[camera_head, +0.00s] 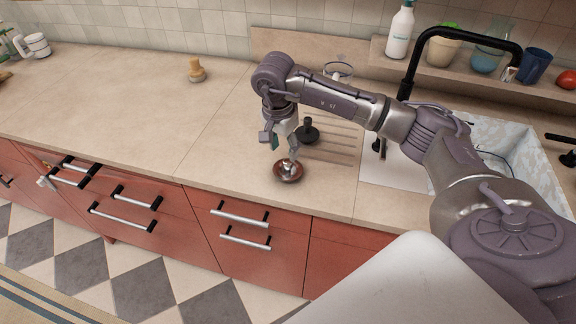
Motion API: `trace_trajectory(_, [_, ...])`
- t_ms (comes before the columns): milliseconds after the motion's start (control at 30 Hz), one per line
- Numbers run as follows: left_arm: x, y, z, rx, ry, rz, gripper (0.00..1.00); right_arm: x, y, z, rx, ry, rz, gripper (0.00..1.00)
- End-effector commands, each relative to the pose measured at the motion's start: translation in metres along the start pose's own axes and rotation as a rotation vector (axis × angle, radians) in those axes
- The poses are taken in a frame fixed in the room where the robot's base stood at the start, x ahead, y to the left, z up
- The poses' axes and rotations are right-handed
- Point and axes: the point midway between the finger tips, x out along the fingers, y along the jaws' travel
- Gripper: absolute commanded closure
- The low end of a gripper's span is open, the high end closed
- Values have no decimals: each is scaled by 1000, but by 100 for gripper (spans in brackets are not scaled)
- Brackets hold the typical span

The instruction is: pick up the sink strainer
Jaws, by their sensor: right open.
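The sink strainer looks to be the small round, reddish-brown metal dish (288,172) with a shiny middle, lying on the beige counter near its front edge. My right gripper (279,146) points down just above and slightly left of it, with its fingers apart and nothing between them. One fingertip overlaps the dish's upper edge in the picture, and I cannot tell whether it touches. My left gripper is not in view.
A wooden-looking brush (196,70) stands farther back left. The sink (490,140) with a black faucet (408,85) is right. The left counter is mostly clear.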

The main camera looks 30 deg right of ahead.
Motion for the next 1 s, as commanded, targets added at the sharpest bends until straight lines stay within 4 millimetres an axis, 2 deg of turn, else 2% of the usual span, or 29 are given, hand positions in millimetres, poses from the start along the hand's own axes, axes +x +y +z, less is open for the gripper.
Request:
trace_trajectory(167, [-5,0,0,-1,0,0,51,11,1,0,-1,-1,0,48])
trace_trajectory(267, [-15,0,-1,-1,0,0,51,21,4,-2,0,-2,4,48])
trace_trajectory(367, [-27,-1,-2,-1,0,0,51,36,7,-3,0,-3,4,48])
trace_trajectory(500, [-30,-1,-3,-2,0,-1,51,55,6,-3,0,-2,0,48])
trace_trajectory(800, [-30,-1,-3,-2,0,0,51,62,5,-3,-1,-1,-2,48])
trace_trajectory(1000, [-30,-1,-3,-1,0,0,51,62,5,-3,-1,-1,-2,81])
